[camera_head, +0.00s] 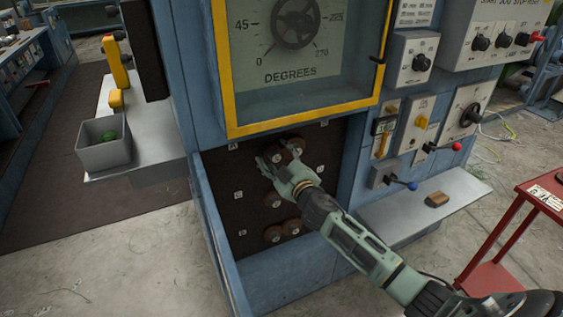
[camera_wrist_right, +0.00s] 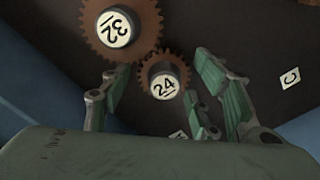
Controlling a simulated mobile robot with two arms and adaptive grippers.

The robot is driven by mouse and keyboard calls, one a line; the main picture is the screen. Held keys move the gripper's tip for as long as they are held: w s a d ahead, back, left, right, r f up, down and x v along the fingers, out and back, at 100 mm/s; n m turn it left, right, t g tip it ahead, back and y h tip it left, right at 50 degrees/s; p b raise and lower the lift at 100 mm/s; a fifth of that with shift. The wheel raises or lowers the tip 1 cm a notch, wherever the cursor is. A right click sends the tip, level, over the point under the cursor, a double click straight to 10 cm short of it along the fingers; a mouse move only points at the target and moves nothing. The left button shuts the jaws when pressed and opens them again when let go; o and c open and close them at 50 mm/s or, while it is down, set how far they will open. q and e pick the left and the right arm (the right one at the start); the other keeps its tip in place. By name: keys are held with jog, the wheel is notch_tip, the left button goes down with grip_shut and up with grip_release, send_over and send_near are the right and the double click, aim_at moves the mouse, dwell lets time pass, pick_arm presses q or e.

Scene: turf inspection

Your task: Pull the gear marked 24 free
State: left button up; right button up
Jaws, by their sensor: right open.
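The gear marked 24 (camera_wrist_right: 165,84) is a small brown toothed gear with a white-faced hub, on the dark panel in the right wrist view. Its teeth lie against or very close to the larger gear marked 32 (camera_wrist_right: 117,28). My right gripper (camera_wrist_right: 160,78) is open, with fingers on either side of the 24 gear; I cannot tell whether they touch it. In the head view my right gripper (camera_head: 272,165) is at the upper part of the panel, partly hiding the upper gears (camera_head: 297,145). The numbers are unreadable there. My left gripper is out of view.
The panel (camera_head: 230,180) sits in a recess of a blue machine below a yellow-framed dial window (camera_head: 290,40). More brown gears (camera_head: 272,236) are lower on the panel. Levers and a metal shelf (camera_head: 400,215) are to the right; a grey bin (camera_head: 103,150) stands left.

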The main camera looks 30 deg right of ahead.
jog(key=shift+w, duration=0.15)
jog(key=shift+c, duration=0.4)
jog(key=c, duration=1.1)
